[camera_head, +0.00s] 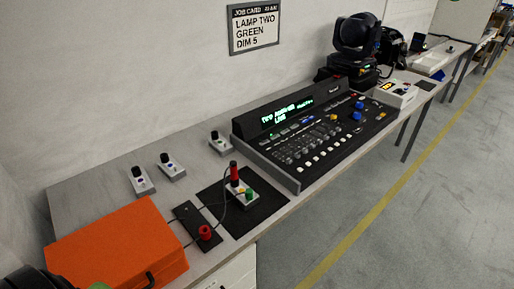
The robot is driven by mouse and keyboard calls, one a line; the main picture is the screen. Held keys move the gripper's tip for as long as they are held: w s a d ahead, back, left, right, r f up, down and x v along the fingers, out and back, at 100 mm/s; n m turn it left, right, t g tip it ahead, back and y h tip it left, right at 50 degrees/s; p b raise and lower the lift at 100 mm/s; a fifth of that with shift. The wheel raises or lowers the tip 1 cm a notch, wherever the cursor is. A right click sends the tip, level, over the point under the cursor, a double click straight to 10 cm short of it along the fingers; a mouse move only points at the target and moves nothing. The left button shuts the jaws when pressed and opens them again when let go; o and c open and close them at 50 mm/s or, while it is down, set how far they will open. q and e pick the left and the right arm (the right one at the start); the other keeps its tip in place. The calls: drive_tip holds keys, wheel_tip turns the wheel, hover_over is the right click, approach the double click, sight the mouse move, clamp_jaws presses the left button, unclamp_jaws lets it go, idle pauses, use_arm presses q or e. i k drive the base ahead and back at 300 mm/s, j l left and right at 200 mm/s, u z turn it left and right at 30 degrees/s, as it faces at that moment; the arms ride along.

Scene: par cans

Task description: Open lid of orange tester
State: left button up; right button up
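The orange tester (115,245) is a box-shaped orange case at the near left end of the workbench. Its lid looks closed, with a flat orange top facing up. A dark handle (150,280) shows on its front side at the bottom of the view. The lower left part of the case is cut off by the picture edge and covered by a dark rounded part in the corner. Neither of my grippers can be made out in this view.
The workbench (100,180) runs along the wall. Right of the case are a black plate with a red knob (205,232), a small device on a black mat (270,205), several small switch boxes and a lighting console (310,130). The floor (390,230) in front is clear.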

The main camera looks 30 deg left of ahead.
sight(124, 248)
drive_tip(key=u, duration=2.1)
